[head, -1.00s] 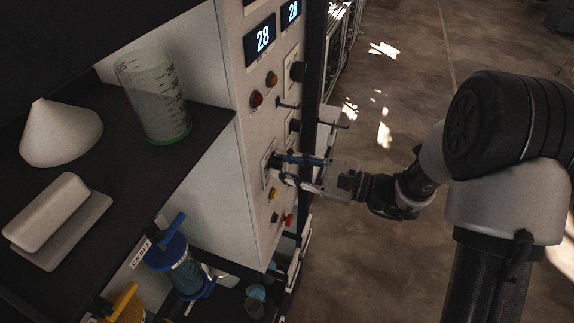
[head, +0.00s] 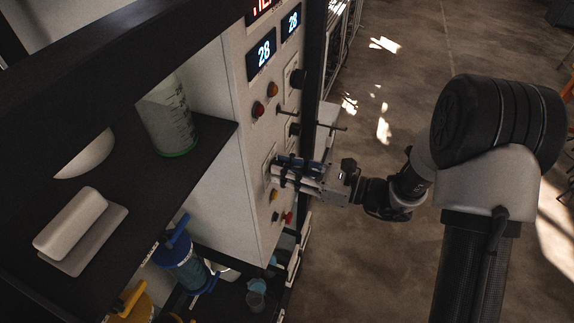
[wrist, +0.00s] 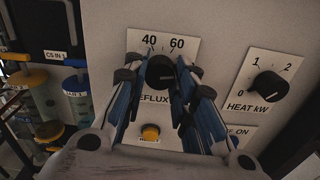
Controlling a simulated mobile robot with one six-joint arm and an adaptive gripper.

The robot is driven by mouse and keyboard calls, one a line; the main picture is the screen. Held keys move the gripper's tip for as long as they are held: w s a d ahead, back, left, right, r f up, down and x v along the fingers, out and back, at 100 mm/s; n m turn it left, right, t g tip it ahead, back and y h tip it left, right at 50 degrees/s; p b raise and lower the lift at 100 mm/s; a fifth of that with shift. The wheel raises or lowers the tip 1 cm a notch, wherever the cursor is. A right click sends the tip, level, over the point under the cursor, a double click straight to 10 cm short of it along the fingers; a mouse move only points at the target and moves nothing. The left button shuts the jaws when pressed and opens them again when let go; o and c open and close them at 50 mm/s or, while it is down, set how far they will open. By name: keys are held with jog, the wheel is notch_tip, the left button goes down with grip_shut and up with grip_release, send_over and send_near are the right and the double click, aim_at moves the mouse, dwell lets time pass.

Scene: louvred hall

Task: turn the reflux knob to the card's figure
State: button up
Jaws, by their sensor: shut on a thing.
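The black round reflux knob (wrist: 160,70) sits on a white dial plate marked 40 and 60, above a partly covered REFLUX label (wrist: 153,98), in the wrist view. My gripper (wrist: 166,83) has its blue-sided fingers on either side of the knob and is shut on it. The fingers hide the knob's sides and the rest of the scale, so I cannot read its setting. In the head view my gripper (head: 279,170) reaches the panel face from the right, and its fingers hide the knob. I cannot make out the card in either view.
The heat knob (wrist: 268,86) is right of the reflux plate, and a yellow button (wrist: 150,133) is below it. Blue displays (head: 263,52) read 28. A shelf (head: 207,137) holds a beaker (head: 168,122). Open floor lies right.

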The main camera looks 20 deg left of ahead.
jog(key=shift+m, duration=0.3)
jog(key=o, duration=1.1)
jog(key=d, duration=0.8)
jog(key=s+d, duration=0.1)
jog(key=d, duration=0.3)
